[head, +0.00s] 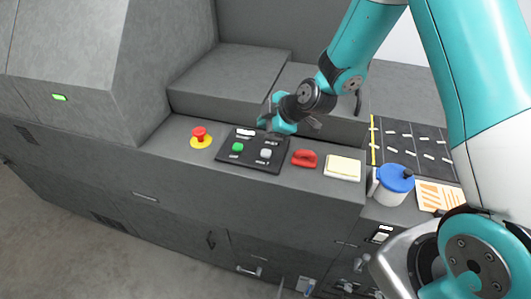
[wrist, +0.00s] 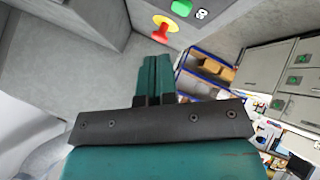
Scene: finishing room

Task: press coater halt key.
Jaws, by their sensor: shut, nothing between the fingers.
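A black control panel (head: 252,160) lies on the grey machine ledge in the head view. It has a green button (head: 238,147) at left and a pale grey button (head: 265,154) at right, with small labels too blurred to read. A red mushroom button (head: 200,134) on a yellow base stands left of the panel. My gripper (head: 268,122) is shut and empty, above the panel's back edge and apart from the buttons. In the wrist view, my closed fingers (wrist: 158,60) appear below the red button (wrist: 161,30), and the green button (wrist: 182,7) shows at the top edge.
A red handle-like object (head: 304,158), a pale yellow pad (head: 343,167) and a blue-lidded white container (head: 393,184) stand to the right along the ledge. A raised grey housing (head: 225,82) is behind. A dark conveyor-like surface (head: 408,145) lies at right.

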